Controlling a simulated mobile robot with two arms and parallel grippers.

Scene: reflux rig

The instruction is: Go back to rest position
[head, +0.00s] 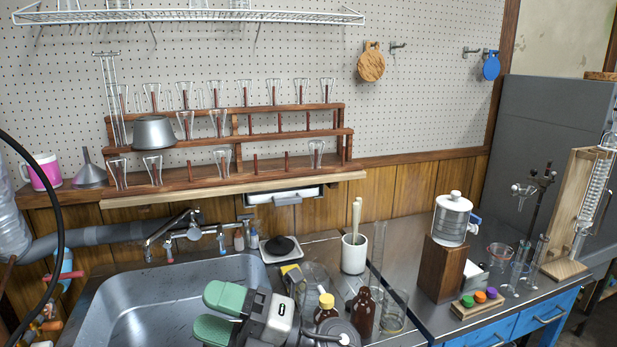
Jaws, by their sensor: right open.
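My right gripper (209,311) is at the bottom centre of the head view, above the right part of the sink. Its two green fingers point left and stand apart, with nothing seen between them. Its grey and white body lies just left of the bottles and glassware, and it hides part of the sink. Whether it touches the glassware cannot be told. My left gripper is not in view. The glass condenser (597,190) stands on a wooden stand (570,205) at the far right, well away from the gripper.
Close right of my gripper are a brown bottle (364,312), a yellow-capped bottle (326,308) and beakers. The metal sink (130,300) is open to the left. A faucet (172,235) stands behind it. A white jug (453,219) sits on a wooden block (441,268).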

